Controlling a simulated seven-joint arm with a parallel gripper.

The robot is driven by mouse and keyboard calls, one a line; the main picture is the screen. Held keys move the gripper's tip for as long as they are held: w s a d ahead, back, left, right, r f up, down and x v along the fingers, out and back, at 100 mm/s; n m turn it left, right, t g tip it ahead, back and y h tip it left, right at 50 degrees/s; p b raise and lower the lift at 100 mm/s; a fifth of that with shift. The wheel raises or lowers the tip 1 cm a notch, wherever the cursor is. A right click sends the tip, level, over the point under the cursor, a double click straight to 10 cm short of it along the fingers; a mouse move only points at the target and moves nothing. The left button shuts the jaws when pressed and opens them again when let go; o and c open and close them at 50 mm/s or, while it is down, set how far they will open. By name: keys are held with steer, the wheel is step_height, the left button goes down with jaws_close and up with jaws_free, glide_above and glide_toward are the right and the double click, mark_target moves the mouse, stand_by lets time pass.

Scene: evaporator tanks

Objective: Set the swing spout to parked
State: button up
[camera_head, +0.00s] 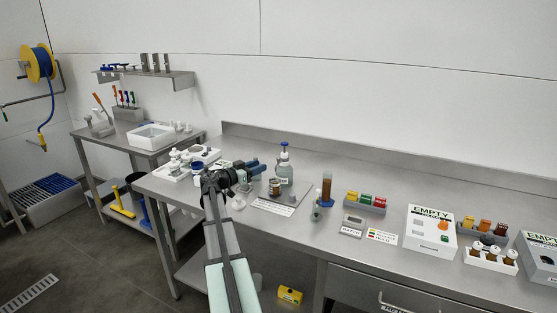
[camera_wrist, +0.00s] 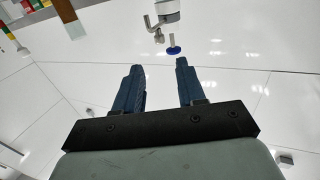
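My gripper (camera_head: 262,167) is above the left part of the steel counter, its blue fingers pointing right. In the wrist view my gripper (camera_wrist: 156,68) has its fingers apart with nothing between them. Beyond the fingertips is a pale fitting (camera_wrist: 168,8) with a bent grey piece (camera_wrist: 158,34), which looks like the swing spout, and a blue disc (camera_wrist: 174,50) on a thin stem. The disc is apart from the fingers. A pale bottle-like vessel with a blue top (camera_head: 285,172) stands just right of my gripper in the head view. Its spout is too small to make out there.
A small can (camera_head: 274,187) stands near my gripper. A brown cylinder (camera_head: 326,188), a rack of coloured jars (camera_head: 365,203) and a white box marked EMPTY (camera_head: 430,232) stand to the right. White fittings (camera_head: 180,165) crowd the counter's left end. The front strip is mostly clear.

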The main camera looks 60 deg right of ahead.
mark_target(279, 163)
steer(key=x, duration=1.1)
steer(key=shift+d, duration=0.3)
jaws_close()
